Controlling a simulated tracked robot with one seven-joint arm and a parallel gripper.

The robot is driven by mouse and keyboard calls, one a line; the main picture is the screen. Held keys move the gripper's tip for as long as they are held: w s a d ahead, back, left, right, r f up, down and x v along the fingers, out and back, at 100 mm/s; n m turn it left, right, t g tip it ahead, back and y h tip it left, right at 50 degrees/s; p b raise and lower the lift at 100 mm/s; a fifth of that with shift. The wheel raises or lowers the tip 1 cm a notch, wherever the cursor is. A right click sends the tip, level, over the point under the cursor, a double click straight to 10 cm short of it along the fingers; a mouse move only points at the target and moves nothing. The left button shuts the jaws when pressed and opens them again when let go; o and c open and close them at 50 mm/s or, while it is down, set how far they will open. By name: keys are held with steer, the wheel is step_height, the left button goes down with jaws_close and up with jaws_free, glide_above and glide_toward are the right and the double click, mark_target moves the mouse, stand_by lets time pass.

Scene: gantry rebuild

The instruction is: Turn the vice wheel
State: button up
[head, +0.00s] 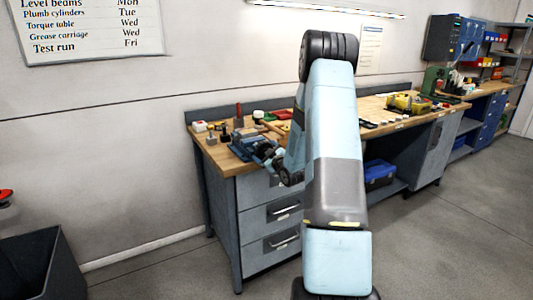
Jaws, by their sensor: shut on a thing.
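A small blue-grey vice (243,146) sits at the near left corner of the wooden workbench (222,158). My arm reaches across the middle of the picture and bends down to the bench corner. My gripper (267,155) is small and dark there, at the right side of the vice, and is shut on the vice wheel. The wheel itself is hard to make out behind the fingers, and I cannot tell how far it is turned. My arm covers part of the bench behind the gripper.
Small tools and blocks, one with a reddish upright handle (239,115), stand behind the vice. A yellow tool (408,104) lies further right. A blue toolbox (379,174) sits under the bench. A dark bin (42,265) stands lower left. The floor between is clear.

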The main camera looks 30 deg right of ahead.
steer(key=n, duration=0.3)
steer(key=shift+s+f+n, duration=0.1)
steer(key=shift+f+n, duration=0.05)
steer(key=shift+n, duration=0.25)
steer(key=n, duration=0.4)
steer(key=shift+n, duration=0.3)
steer(key=n, duration=0.6)
steer(key=shift+d+n, duration=0.1)
steer(key=shift+n, duration=0.8)
steer(key=shift+c, duration=0.2)
steer(key=shift+s+d, duration=0.1)
steer(key=shift+r, duration=0.2)
steer(key=o, duration=0.8)
steer(key=shift+d, duration=0.1)
steer(key=shift+c, duration=0.2)
steer(key=s, duration=1.3)
steer(key=shift+s, duration=0.25)
